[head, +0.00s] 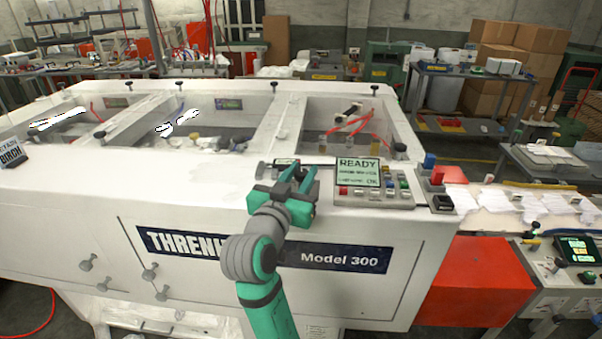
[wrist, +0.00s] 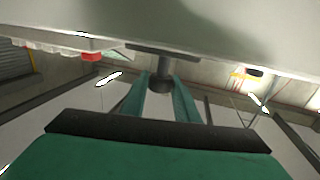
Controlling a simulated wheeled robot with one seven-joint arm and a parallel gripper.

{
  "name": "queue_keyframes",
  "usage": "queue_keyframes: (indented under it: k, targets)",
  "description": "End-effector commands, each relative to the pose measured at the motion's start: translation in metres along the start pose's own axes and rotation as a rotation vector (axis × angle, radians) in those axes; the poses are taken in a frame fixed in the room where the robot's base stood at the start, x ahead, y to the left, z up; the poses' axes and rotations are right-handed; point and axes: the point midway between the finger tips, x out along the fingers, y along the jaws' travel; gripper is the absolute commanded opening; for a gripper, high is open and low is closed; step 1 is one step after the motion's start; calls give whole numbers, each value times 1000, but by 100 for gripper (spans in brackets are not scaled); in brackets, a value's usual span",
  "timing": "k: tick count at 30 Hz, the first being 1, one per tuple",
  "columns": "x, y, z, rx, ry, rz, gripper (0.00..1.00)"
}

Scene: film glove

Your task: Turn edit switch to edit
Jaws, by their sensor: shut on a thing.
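My gripper (head: 296,172) is over the front edge of the white machine, just left of the READY screen (head: 358,170). In the wrist view my gripper (wrist: 163,92) has its two green fingers on either side of a dark round knob (wrist: 160,84). The gripper is shut on this knob, which stands on a short stem from a pale surface. I take it to be the edit switch, but no label on it is legible. In the head view the gripper covers that spot, so the knob's turned position cannot be told.
Coloured buttons (head: 404,184) lie right of the screen. A control panel (head: 577,249) is at far right.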

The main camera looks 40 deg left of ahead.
Motion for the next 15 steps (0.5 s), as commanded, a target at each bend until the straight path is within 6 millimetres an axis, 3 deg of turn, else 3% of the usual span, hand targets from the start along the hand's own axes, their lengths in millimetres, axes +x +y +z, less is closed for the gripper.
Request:
queue_keyframes:
  k: [15]
  targets:
    - [0,-6,-1,-2,1,458,5]
